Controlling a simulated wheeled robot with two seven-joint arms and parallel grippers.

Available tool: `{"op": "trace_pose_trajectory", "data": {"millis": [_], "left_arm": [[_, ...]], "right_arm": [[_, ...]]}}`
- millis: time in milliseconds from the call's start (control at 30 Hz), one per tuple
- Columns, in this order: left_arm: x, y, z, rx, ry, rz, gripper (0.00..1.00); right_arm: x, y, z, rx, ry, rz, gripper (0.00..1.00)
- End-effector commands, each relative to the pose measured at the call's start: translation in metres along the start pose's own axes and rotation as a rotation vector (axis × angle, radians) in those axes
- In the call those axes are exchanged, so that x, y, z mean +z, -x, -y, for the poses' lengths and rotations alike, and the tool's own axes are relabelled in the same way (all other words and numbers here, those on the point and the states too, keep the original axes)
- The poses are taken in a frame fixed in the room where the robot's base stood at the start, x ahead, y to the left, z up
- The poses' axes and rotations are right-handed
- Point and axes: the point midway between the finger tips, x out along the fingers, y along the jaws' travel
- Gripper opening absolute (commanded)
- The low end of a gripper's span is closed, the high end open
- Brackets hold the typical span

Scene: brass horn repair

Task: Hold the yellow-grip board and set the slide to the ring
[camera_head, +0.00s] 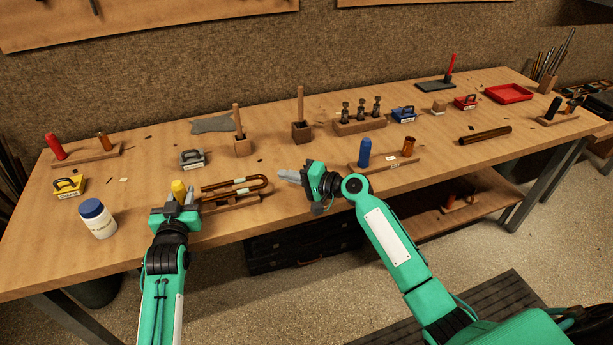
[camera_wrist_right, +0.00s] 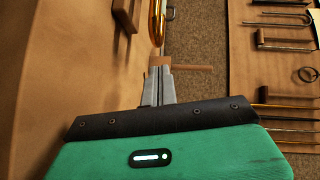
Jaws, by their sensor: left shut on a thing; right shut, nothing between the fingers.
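The yellow grip (camera_head: 178,188) stands at the left end of a wooden board (camera_head: 232,205) near the table's front edge. My left gripper (camera_head: 178,198) is shut on the yellow grip. A U-shaped brass slide (camera_head: 258,180) lies along the board, its bend to the right, with a pale band (camera_head: 240,182) around it that may be the ring. My right gripper (camera_head: 284,175) is shut and empty, just right of the bend, fingers pointing left. In the right wrist view its fingertips (camera_wrist_right: 160,72) appear close to the brass bend (camera_wrist_right: 158,25); I cannot tell if they touch.
A white jar with blue lid (camera_head: 98,218) and a yellow block (camera_head: 69,185) stand left. Behind are a grey block (camera_head: 192,158) and wooden blocks with upright sticks (camera_head: 243,146). A blue-grip board (camera_head: 388,164) lies beyond my right gripper.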

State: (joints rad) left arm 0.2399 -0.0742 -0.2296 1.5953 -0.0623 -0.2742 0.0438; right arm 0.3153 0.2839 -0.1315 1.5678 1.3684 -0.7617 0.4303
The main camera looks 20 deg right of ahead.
Motion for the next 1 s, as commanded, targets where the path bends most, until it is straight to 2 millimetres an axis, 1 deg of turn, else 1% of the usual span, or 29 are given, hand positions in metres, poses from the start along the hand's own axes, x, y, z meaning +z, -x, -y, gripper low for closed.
{"op": "trace_pose_trajectory", "data": {"millis": [33, 100, 200, 600, 800, 1000], "left_arm": [[0.001, 0.000, 0.000, 0.000, 0.000, 0.001, 0.06], [0.001, 0.000, 0.000, 0.000, 0.000, 0.001, 0.06], [0.001, 0.000, 0.000, 0.000, 0.000, 0.001, 0.06], [0.001, 0.000, 0.000, 0.000, 0.000, 0.001, 0.06], [0.001, 0.000, 0.000, 0.000, 0.000, 0.001, 0.06], [0.001, 0.000, 0.000, 0.000, 0.000, 0.001, 0.06]], "right_arm": [[0.006, -0.005, 0.000, -0.001, -0.001, 0.001, 0.00], [0.011, -0.010, 0.000, 0.000, -0.002, 0.000, 0.00], [0.015, -0.015, -0.001, 0.000, -0.002, -0.001, 0.00], [0.018, -0.017, -0.001, 0.001, -0.001, -0.001, 0.00], [0.030, -0.029, 0.003, 0.000, -0.001, 0.001, 0.00], [0.030, -0.029, 0.003, 0.000, -0.001, 0.000, 0.00]]}}
